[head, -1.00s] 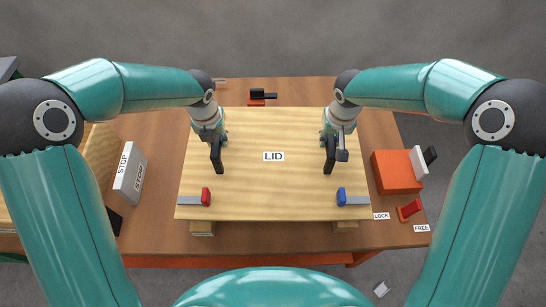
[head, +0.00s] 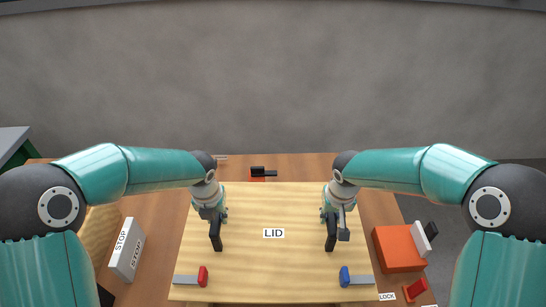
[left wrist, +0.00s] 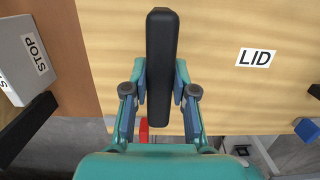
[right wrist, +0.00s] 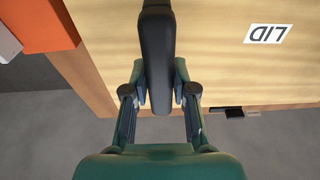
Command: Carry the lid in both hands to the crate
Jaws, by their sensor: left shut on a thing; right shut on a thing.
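The lid (head: 275,270) is a pale wooden panel marked LID, lying flat over the brown table. It has two black bar handles. My left gripper (head: 214,213) is shut on the left handle (head: 215,236), which stands between its fingers in the left wrist view (left wrist: 162,50). My right gripper (head: 331,212) is shut on the right handle (head: 330,236), also between the fingers in the right wrist view (right wrist: 156,45). I cannot make out a crate.
A red-tipped clamp (head: 203,276) and a blue-tipped clamp (head: 345,276) sit at the lid's near corners. A white STOP block (head: 127,248) stands left. An orange block (head: 397,249) and red lever (head: 415,289) are right.

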